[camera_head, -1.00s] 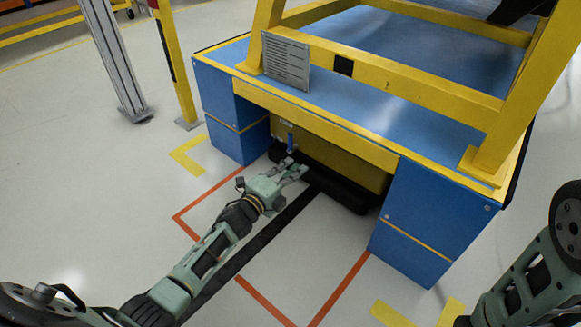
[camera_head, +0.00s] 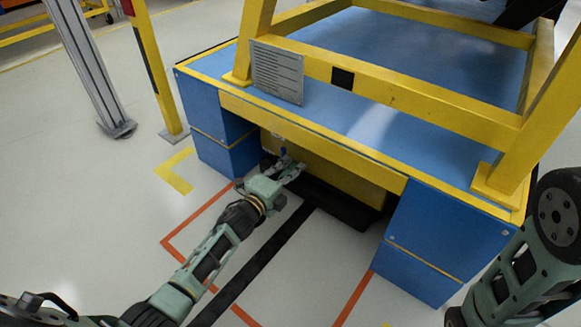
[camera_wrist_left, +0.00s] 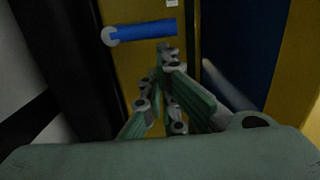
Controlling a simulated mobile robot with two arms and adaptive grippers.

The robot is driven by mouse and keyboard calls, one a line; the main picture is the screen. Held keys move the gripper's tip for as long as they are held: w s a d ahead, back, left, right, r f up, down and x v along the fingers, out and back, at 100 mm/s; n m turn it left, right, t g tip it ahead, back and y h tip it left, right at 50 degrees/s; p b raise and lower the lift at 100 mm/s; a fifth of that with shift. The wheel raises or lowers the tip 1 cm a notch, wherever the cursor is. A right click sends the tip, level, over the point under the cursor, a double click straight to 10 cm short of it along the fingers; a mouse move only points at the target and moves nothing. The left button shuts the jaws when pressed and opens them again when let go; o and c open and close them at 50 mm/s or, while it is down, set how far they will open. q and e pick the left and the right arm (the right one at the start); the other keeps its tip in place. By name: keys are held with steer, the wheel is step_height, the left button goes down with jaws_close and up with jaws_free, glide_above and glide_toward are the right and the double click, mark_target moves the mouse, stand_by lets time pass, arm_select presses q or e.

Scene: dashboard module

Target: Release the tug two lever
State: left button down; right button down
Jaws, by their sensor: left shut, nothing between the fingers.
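The tug is the yellow unit (camera_head: 335,180) with a black base, under the blue and yellow cart. Its blue lever (camera_wrist_left: 140,31) sticks out from the yellow face in the left wrist view, lying nearly level in that picture. In the head view only a small bit of the lever (camera_head: 283,152) shows behind my left gripper (camera_head: 291,167). In the left wrist view my left gripper (camera_wrist_left: 168,58) is shut and empty, with its fingertips just beside the lever. I cannot tell whether they touch it. My right gripper is out of view.
The cart's blue side blocks (camera_head: 215,135) stand on both sides of the tug's recess, leaving a narrow opening. A black strip (camera_head: 262,255) and orange lines mark the floor. A grey post (camera_head: 88,65) and a yellow post (camera_head: 152,65) stand at left. The floor between is clear.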

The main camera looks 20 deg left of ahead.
arm_select(q)
steer(key=shift+a+r+n+p, duration=0.15)
steer(key=shift+r+n+p, duration=0.05)
steer(key=shift+n+p, duration=0.15)
